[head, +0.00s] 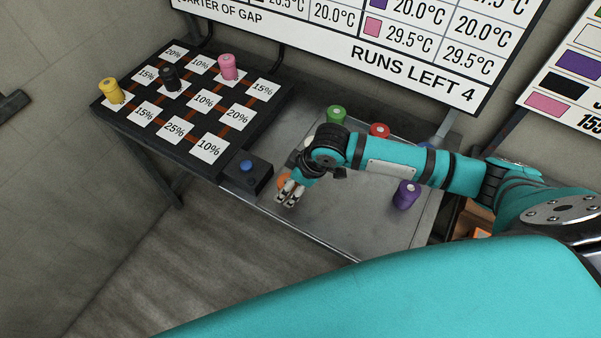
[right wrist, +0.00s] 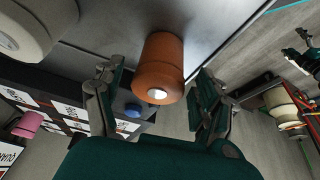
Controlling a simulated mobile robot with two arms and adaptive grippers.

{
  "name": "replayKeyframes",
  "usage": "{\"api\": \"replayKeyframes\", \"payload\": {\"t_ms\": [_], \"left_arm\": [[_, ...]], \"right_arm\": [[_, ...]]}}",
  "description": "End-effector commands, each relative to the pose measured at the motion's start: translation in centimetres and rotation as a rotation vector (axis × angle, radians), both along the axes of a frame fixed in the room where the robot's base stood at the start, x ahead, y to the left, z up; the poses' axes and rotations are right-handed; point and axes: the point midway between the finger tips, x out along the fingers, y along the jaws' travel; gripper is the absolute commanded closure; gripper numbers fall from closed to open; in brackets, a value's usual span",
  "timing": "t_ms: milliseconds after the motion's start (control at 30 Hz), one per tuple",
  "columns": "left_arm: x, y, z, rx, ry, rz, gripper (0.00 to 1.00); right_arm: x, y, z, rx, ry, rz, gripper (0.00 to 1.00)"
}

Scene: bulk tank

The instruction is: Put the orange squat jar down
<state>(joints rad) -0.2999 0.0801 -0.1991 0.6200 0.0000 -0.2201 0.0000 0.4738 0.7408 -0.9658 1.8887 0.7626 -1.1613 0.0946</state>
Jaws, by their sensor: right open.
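The orange squat jar (right wrist: 160,70) stands on the steel table top near its front edge, between the spread fingers of my right gripper (right wrist: 158,100) in the right wrist view. The fingers are open, with a gap visible on each side of the jar. In the head view, the right gripper (head: 290,194) is low over the front of the table, and a bit of the orange jar (head: 282,181) shows behind it; the rest is hidden. A small dark teal shape at the right edge of the right wrist view may be my left gripper (right wrist: 304,55); its fingers are unclear.
A black board (head: 125,122) of percent cards holds yellow (head: 110,91), black (head: 170,78) and pink (head: 228,67) jars. A blue button box (head: 247,170) sits left of the gripper. Green (head: 336,114), red (head: 379,130) and purple (head: 406,194) jars stand on the table. The front middle is clear.

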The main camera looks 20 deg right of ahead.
Motion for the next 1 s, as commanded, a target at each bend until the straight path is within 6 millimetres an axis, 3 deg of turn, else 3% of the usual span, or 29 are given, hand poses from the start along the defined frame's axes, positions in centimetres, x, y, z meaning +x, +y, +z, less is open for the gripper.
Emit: {"api": "replayKeyframes", "payload": {"t_ms": [200, 433, 600, 1000], "left_arm": [[0.0, 0.0, -0.4, 0.001, 0.000, 0.000, 0.24], [0.0, 0.0, -0.6, 0.001, 0.000, 0.000, 0.24], [0.0, 0.0, -0.6, 0.000, 0.000, 0.000, 0.24], [0.0, 0.0, -0.6, 0.000, 0.000, -0.001, 0.24]], "right_arm": [[-1.2, -1.4, 4.5, -0.001, -0.004, 0.000, 0.27], [-2.2, -2.4, 7.9, 0.001, -0.001, 0.000, 0.27], [-2.5, -2.6, 8.8, 0.000, 0.001, 0.000, 0.27], [-2.5, -2.7, 8.8, 0.000, 0.002, -0.001, 0.27]]}}
